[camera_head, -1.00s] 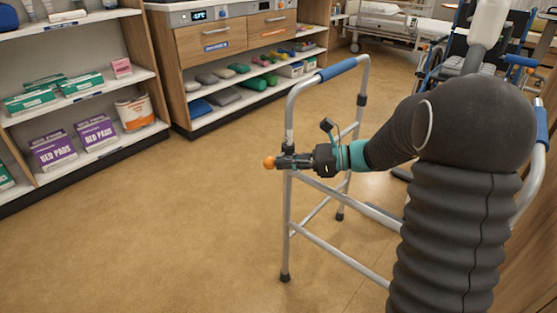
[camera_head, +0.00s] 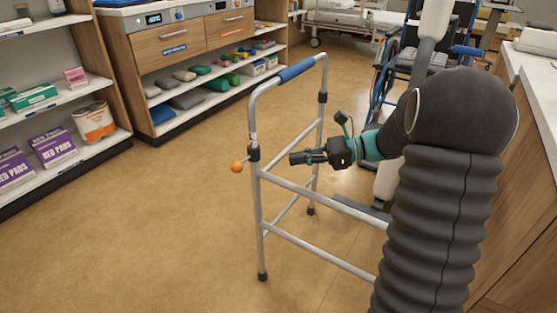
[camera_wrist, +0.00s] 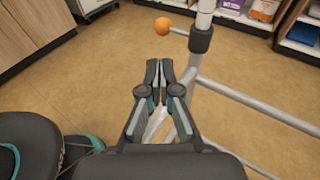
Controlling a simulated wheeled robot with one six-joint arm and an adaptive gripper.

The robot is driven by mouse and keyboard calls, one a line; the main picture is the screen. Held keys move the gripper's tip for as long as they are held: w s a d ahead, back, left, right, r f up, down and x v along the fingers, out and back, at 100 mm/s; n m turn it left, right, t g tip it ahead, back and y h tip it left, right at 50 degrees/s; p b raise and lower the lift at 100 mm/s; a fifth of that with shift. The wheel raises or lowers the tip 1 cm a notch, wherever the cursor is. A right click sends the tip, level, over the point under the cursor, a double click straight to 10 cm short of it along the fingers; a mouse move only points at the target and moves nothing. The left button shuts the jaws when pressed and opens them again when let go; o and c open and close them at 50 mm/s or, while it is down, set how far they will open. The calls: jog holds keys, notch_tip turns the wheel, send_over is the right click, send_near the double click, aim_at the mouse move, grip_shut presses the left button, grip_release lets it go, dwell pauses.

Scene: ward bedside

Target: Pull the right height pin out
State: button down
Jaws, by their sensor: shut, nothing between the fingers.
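The walking frame (camera_head: 259,210) stands upright on the floor, with silver tubes and a blue grip. An orange ball knob (camera_head: 237,167) on a thin rod sticks out to the left of its near front leg, by the dark collar. The knob also shows in the wrist view (camera_wrist: 162,25), with the rod reaching the collar (camera_wrist: 201,40). My gripper (camera_head: 292,158) is shut and empty, to the right of that leg and apart from the knob. In the wrist view its closed fingertips (camera_wrist: 160,62) point toward the knob, with a gap of floor between. Any other pin is hidden.
Shelves with bed pads (camera_head: 52,147) stand at the left, and a drawer cabinet (camera_head: 165,50) at the back. A wheelchair (camera_head: 385,75) is behind the walker. A wooden counter (camera_head: 525,190) stands close on the right. Floor left of the walker is clear.

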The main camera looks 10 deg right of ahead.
jog(key=shift+v, duration=1.15)
jog(key=s+a+n+g+h, duration=0.2)
jog(key=s+a+n+h, duration=0.45)
jog(key=s, duration=0.55)
jog(key=s+d+n+t+h, duration=0.5)
jog(key=s+n+h, duration=0.4)
jog(key=s+n, duration=0.4)
jog(key=shift+r, duration=0.45)
